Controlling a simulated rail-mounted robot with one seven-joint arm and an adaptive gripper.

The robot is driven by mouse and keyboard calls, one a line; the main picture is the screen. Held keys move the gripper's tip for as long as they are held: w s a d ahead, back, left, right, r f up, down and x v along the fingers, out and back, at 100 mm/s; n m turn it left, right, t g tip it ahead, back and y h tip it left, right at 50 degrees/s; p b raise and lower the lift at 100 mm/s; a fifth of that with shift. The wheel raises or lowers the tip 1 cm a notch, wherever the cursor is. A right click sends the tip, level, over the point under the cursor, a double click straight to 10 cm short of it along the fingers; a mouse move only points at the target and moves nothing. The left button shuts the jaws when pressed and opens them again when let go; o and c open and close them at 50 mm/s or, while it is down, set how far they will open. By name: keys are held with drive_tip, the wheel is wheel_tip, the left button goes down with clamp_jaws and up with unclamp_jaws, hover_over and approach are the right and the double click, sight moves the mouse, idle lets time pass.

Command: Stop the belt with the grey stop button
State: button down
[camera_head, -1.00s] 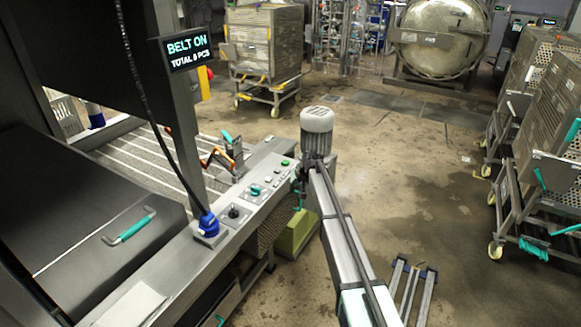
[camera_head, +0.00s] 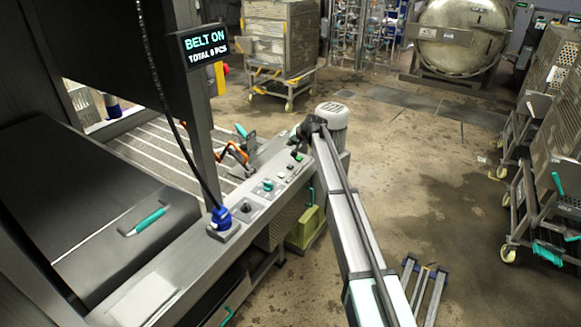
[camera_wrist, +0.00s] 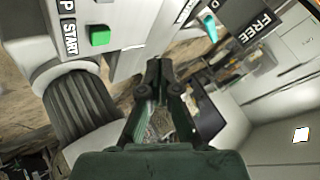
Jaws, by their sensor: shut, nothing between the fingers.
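The control panel (camera_head: 262,198) runs along the conveyor's near edge. It carries a black knob (camera_head: 246,207), a teal knob (camera_head: 268,185), small pale buttons (camera_head: 290,167) and a green button (camera_head: 299,156). In the wrist view the green button (camera_wrist: 100,36) sits beside a START label; a cut-off label ending in P shows above. No grey stop button is clear there; I cannot tell which pale button it is in the head view. My gripper (camera_head: 296,147) is over the far end of the panel. In the wrist view its fingers (camera_wrist: 159,68) are together and empty.
A display (camera_head: 204,45) reads BELT ON, TOTAL 9 PCS. A grey motor (camera_head: 334,120) stands close beside my arm. A blue emergency-type plug or switch (camera_head: 221,218) sits on the near panel.

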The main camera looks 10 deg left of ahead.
drive_tip(key=shift+f, duration=0.15)
drive_tip(key=b, duration=0.2)
hover_over(291, 166)
wheel_tip(291, 166, down, 7)
drive_tip(key=shift+d+r, duration=0.1)
drive_tip(key=shift+f+b, duration=0.35)
drive_tip(key=shift+f, duration=0.55)
drive_tip(key=shift+f, duration=0.1)
idle(0.7)
drive_tip(key=shift+f+b, duration=0.35)
drive_tip(key=shift+b, duration=0.05)
drive_tip(key=shift+f+b, duration=0.35)
drive_tip(key=shift+f, duration=0.2)
idle(0.8)
drive_tip(key=shift+r, duration=1)
